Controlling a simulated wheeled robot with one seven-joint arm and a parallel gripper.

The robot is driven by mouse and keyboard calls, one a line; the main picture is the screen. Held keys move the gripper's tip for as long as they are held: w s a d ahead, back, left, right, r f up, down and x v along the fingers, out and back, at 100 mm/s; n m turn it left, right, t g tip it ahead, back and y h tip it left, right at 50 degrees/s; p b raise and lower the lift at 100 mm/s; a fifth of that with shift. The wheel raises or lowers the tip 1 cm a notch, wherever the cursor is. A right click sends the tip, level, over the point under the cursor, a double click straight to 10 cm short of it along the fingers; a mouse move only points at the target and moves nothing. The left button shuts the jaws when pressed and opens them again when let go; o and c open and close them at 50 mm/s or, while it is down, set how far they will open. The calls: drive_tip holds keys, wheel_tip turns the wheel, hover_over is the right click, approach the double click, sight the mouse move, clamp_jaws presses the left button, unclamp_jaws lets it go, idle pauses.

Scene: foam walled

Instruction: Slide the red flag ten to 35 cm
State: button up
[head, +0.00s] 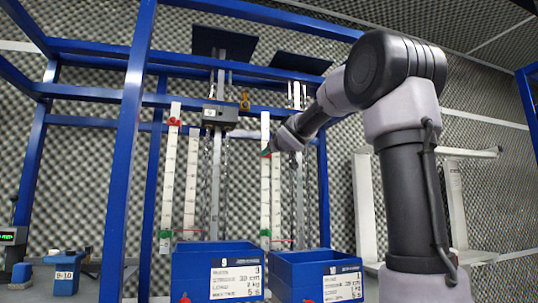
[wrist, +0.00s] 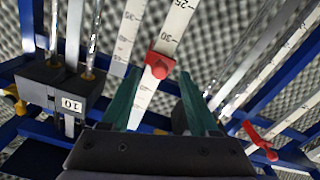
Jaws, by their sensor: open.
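The red flag ten (wrist: 158,65) is on a white scale (wrist: 143,105) in the wrist view. It sits just past the 30 mark and covers the scale there, so I cannot read its exact value. My gripper (wrist: 160,78) is open, with one green finger on each side of the flag. The flag lies between the fingertips with gaps showing, and no grip is visible. In the head view my gripper (head: 277,147) is at the upper part of the right-hand scale (head: 265,190). The flag is largely hidden there.
A grey block marked 10 (wrist: 72,103) stands left of my gripper. Another red flag (wrist: 260,142) is on a separate scale at the right. Blue frame posts (head: 132,130) stand nearby. Blue boxes marked 9 (head: 190,270) and 10 (head: 300,268) are below.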

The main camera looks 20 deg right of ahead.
drive_tip(key=s, duration=0.7)
idle(0.3)
drive_tip(key=s+a+f+m+g, duration=0.1)
drive_tip(key=s+f+m+g, duration=0.1)
drive_tip(key=s+f, duration=0.7)
drive_tip(key=s+a+f+m+g+y, duration=0.1)
drive_tip(key=s+f+g, duration=0.4)
drive_tip(key=s+f, duration=0.5)
drive_tip(key=s+a+f+m+g+y, duration=0.1)
drive_tip(key=s+a+f+m+g, duration=0.2)
drive_tip(key=s+f, duration=0.7)
wheel_tip(320, 180, down, 4)
drive_tip(key=shift+r+m+g, duration=0.25)
drive_tip(key=shift+m+g, duration=0.25)
drive_tip(key=shift+m, duration=0.4)
